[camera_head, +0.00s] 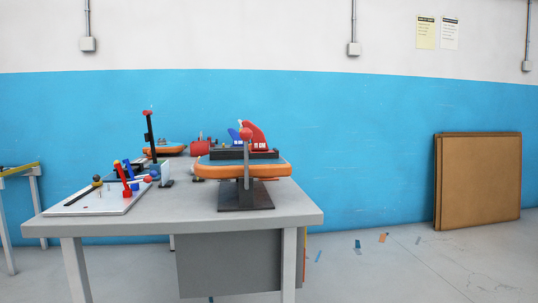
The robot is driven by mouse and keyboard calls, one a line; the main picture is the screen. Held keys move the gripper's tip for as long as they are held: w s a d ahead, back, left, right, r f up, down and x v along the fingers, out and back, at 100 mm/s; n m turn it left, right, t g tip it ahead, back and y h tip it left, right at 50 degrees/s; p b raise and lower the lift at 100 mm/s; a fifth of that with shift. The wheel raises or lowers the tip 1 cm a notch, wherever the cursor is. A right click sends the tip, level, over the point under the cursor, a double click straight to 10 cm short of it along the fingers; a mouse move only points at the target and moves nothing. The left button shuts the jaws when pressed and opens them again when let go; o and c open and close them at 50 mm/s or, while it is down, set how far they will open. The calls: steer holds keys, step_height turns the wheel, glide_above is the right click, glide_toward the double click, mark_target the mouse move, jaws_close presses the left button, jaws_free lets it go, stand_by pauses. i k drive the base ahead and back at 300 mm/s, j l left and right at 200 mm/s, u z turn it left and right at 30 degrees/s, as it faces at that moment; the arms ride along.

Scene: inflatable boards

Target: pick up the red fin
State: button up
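The red fin (258,136) stands upright in a dark holder (230,153) on top of the orange and blue board (280,172), towards the right of the table. It is curved, with a white patch low on it. A grey lever with a red ball (246,133) rises in front and hides its left part. A small blue fin-like piece (234,134) stands just left of it. My gripper is not in view.
The grey table (285,205) also holds a white panel (90,207) with several tools, a second orange board (165,151) and a red cylinder (200,148) behind. Brown sheets (478,185) lean on the wall at right. The floor (400,265) between is mostly clear.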

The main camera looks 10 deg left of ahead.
mark_target(259, 143)
steer(key=i+j+z, duration=0.1)
steer(key=j, duration=0.3)
steer(key=i+j+z, duration=0.1)
steer(key=j, duration=0.3)
steer(key=i+j+z, duration=0.1)
steer(key=j, duration=0.3)
steer(key=i+j+z, duration=0.1)
steer(key=j, duration=0.35)
